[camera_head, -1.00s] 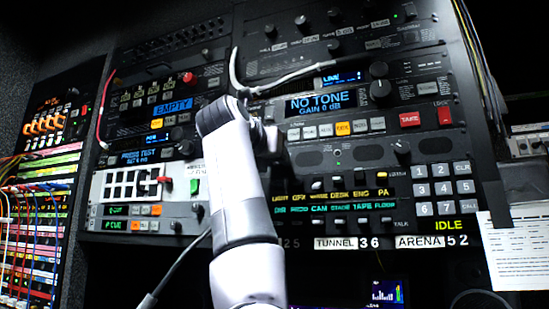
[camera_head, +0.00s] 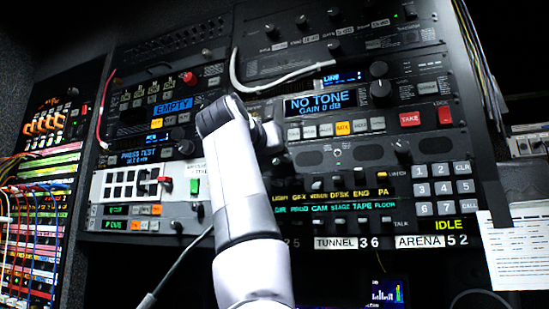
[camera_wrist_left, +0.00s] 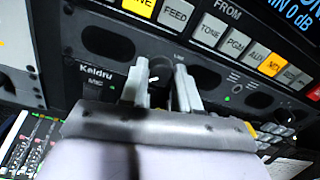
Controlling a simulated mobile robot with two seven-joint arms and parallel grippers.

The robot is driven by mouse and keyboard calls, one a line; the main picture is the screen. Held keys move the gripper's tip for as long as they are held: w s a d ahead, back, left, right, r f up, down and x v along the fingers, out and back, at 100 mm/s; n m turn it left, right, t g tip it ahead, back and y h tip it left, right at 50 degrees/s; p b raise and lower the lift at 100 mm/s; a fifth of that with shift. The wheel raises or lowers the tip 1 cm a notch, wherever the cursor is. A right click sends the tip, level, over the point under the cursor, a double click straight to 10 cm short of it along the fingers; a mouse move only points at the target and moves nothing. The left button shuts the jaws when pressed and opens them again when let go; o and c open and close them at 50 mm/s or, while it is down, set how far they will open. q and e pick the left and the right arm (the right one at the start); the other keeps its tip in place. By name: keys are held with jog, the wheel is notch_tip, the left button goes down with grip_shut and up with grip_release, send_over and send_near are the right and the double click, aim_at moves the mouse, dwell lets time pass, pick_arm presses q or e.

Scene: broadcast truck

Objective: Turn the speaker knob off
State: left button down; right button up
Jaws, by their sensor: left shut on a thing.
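The speaker panel (camera_wrist_left: 95,70) is a dark strip with oval speaker openings and a "Keldru" label, and its knob (camera_wrist_left: 155,77) shows a small white pointer mark between my fingers in the left wrist view. My left gripper (camera_wrist_left: 158,85) is shut on this knob, with one grey finger on each side. The fingers hide most of the knob. In the head view my left gripper (camera_head: 272,138) is at the panel's left end, mostly behind my pale wrist, and the knob is hidden. My right gripper is not in view.
Above the panel is a row of lit buttons (camera_head: 343,128) under a "NO TONE" screen (camera_head: 320,103). Another knob (camera_head: 402,146) is at the panel's right. A white cable (camera_head: 285,80) arches above. A keypad (camera_head: 441,188) and hanging paper (camera_head: 515,245) are at the right.

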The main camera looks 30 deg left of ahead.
pick_arm(q)
jog(key=c, duration=0.8)
grip_release()
jog(key=shift+f, duration=0.15)
jog(key=b+v, duration=0.2)
jog(key=v, duration=0.5)
jog(key=shift+s, duration=0.1)
